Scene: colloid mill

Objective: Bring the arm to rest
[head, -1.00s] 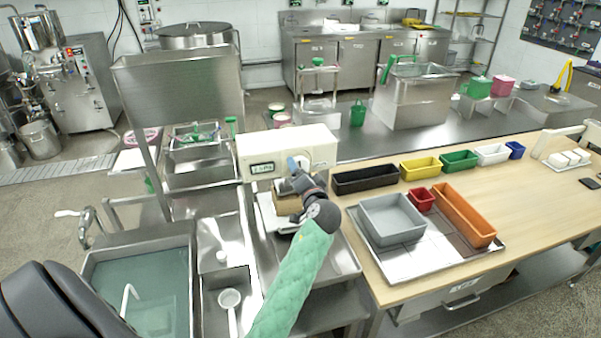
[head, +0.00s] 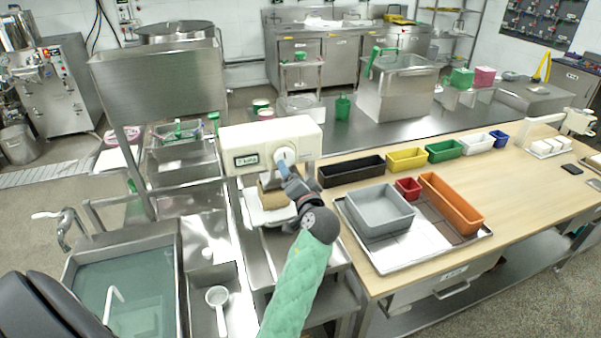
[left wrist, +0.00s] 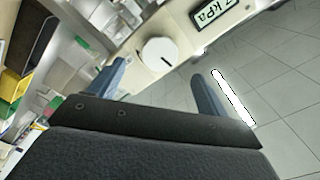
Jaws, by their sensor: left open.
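My left arm, in a green sleeve (head: 298,285), reaches up to a cream machine head (head: 240,138) with a dial display (head: 247,159). My left gripper (head: 283,168) has blue fingers and is just in front of the machine's round white knob (head: 286,154). In the left wrist view, the fingers of the gripper (left wrist: 160,75) stand wide apart with nothing between them. The white knob (left wrist: 158,52) shows beyond them, apart from both fingers. The display (left wrist: 208,14) appears upside down there, with "kPa" on it. My right gripper is not in view.
A brown block (head: 268,182) sits under the machine head. A water-filled sink (head: 140,295) is at lower left, with a white ladle (head: 217,297) beside it. On the right, a wooden table (head: 525,185) carries coloured bins and a grey bin (head: 379,212) on a tray.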

